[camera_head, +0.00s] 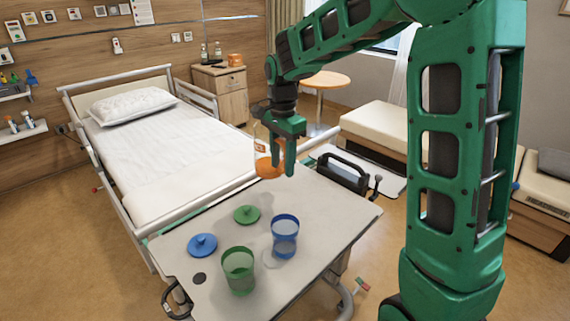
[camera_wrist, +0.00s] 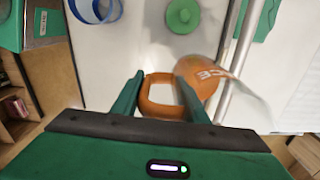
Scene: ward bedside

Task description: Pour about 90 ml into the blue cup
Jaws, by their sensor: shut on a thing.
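The blue cup (camera_head: 285,238) stands upright and open on the overbed table (camera_head: 330,222); its rim also shows in the wrist view (camera_wrist: 95,10). My gripper (camera_head: 284,165) is above the table's far part, behind the cup and higher than it. It is shut on the orange handle (camera_wrist: 161,90) of a clear jug (camera_head: 266,160) with orange in its lower part. In the wrist view the jug's orange label (camera_wrist: 203,76) ends in "ICE". The jug's spout and exact liquid level cannot be made out.
A green cup (camera_head: 238,270) stands left of the blue cup, nearer the front. A blue lid (camera_head: 202,246) and a green lid (camera_head: 246,214) lie on the table. The bed (camera_head: 160,150) is behind left. A black-handled object (camera_head: 343,171) is right of the jug.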

